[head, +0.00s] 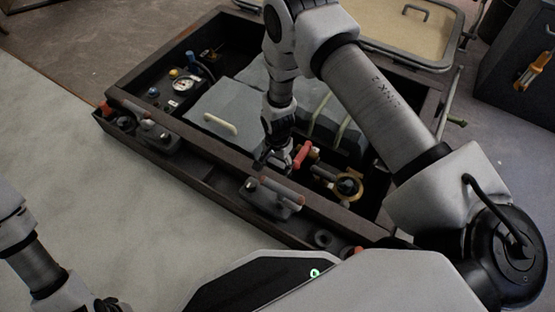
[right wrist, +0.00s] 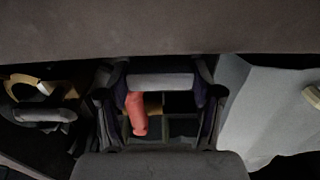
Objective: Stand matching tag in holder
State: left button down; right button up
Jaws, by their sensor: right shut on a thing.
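In the head view my right gripper (head: 277,155) points down inside the dark open box, close to its near wall. In the right wrist view its two fingers (right wrist: 158,100) close on the ends of a grey bar-like piece (right wrist: 160,81). Whether this is a tag I cannot tell. A red handle-like piece (head: 303,154) is just right of the fingertips in the head view. It also shows between the fingers in the right wrist view (right wrist: 137,115). No holder or tag marking is readable. My left arm shows at the lower left, its gripper not clearly visible.
The box's near wall (head: 190,155) runs beside my right gripper. Grey fittings with reddish bars (head: 272,198) sit along it. Inside are a gauge (head: 183,84), grey panels (head: 235,112) and a brass ring-shaped fitting (head: 345,186). The pale surface at the left is clear.

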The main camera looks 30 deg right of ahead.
aim_at(278, 163)
jog(key=shift+f, duration=0.1)
jog(key=o, duration=1.2)
notch_tip(278, 163, up, 12)
